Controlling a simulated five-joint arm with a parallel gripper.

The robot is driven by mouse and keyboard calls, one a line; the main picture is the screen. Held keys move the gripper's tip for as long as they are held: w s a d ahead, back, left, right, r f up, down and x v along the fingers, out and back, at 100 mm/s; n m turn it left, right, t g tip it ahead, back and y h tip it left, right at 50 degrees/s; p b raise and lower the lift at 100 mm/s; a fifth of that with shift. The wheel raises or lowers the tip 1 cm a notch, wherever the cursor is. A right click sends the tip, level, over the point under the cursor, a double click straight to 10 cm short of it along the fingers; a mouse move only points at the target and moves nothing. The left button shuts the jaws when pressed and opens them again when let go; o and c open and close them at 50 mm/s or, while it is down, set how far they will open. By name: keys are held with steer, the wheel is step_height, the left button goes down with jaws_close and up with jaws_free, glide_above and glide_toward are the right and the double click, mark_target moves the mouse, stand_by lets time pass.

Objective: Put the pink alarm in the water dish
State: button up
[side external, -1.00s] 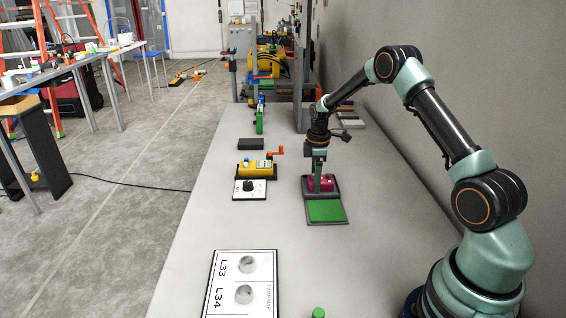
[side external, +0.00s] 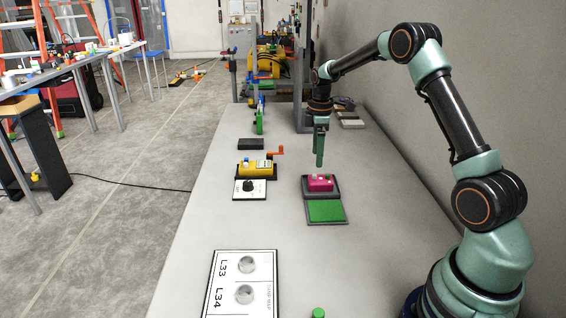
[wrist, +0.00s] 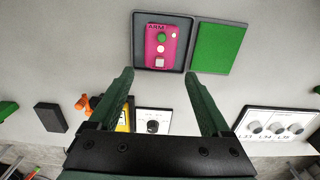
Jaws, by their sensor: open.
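The pink alarm (side external: 319,183) is a small pink box with green and white buttons. It lies inside a shallow dark grey square tray (side external: 335,194), which looks like the water dish; I cannot make out water in it. In the wrist view the pink alarm (wrist: 153,47) lies within the rim of the tray (wrist: 187,40), face up. My gripper (side external: 319,165) is above the alarm and apart from it. In the wrist view my gripper (wrist: 159,75) has its two green fingers wide apart with nothing between them.
A green pad (side external: 325,211) adjoins the tray. A yellow box with an orange crank (side external: 257,169) and a white switch plate (side external: 249,190) stand to the left. A white panel with round knobs (side external: 244,284) is at the front. The bench between them is clear.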

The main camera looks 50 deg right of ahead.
steer(key=s+a+r+m+t, duration=0.1)
steer(key=s+a+r+m, duration=0.15)
steer(key=a+r, duration=0.4)
steer(key=s+a+r+m+t, duration=0.2)
steer(key=s+a+r, duration=0.25)
steer(key=r, duration=0.35)
steer(key=s+a+m+t, duration=0.2)
steer(key=s+a+m, duration=0.2)
steer(key=s+a, duration=0.5)
steer(key=shift+s+a+t, duration=0.25)
steer(key=shift+s+t, duration=0.05)
steer(key=shift+s, duration=0.8)
